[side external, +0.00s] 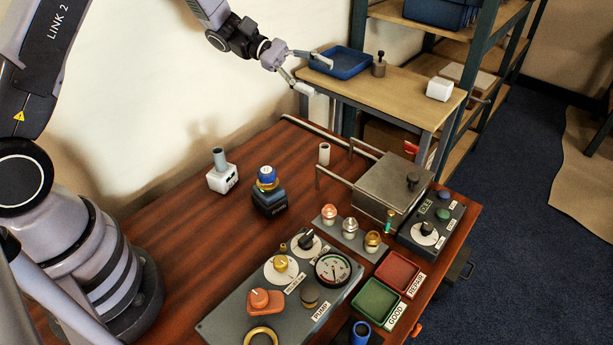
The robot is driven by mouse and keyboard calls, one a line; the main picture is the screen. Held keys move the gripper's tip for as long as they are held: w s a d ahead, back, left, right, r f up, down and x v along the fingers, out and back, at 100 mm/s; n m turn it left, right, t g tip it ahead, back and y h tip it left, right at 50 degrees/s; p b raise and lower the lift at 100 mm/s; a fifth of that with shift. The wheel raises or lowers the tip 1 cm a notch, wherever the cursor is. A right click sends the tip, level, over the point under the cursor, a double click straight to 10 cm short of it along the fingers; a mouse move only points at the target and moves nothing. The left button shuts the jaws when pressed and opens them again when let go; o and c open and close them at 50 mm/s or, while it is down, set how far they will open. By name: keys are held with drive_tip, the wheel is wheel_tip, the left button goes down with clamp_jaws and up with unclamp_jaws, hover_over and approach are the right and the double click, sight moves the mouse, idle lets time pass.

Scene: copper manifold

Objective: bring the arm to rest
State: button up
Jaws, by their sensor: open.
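My gripper (308,73) is in the upper middle of the side external view, held in the air above the far end of the wooden table (170,235). Its two fingers are spread apart with nothing between them. The fingers appear in front of the blue tray (345,62) on the side bench; I cannot tell how far apart they are in depth. My arm reaches from the left, along the top of the view.
A grey metal box (378,190) with rails sits on the table. Nearby are a pump panel (225,325), a red tray (398,272), a green tray (375,302), a white block (222,178) and a dark block (268,200). The table's left middle is clear. Shelving (480,75) stands behind.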

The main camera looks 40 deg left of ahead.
drive_tip(key=s+r+m+g+y, duration=0.3)
drive_tip(key=s+r+m+y, duration=0.45)
drive_tip(key=s, duration=0.85)
drive_tip(key=s+a+r+m+t+y, duration=0.2)
drive_tip(key=s+a+m+y, duration=0.1)
drive_tip(key=s, duration=0.4)
drive_tip(key=s+a+r+m+t+y, duration=0.2)
drive_tip(key=s+a+m+t+y, duration=0.1)
drive_tip(key=s+a, duration=0.4)
drive_tip(key=shift+s+a+r+m+y, duration=0.15)
drive_tip(key=shift+a+r+m+y, duration=0.15)
drive_tip(key=shift+a+m+y, duration=0.5)
drive_tip(key=shift+d+h, duration=0.15)
drive_tip(key=shift+h, duration=0.1)
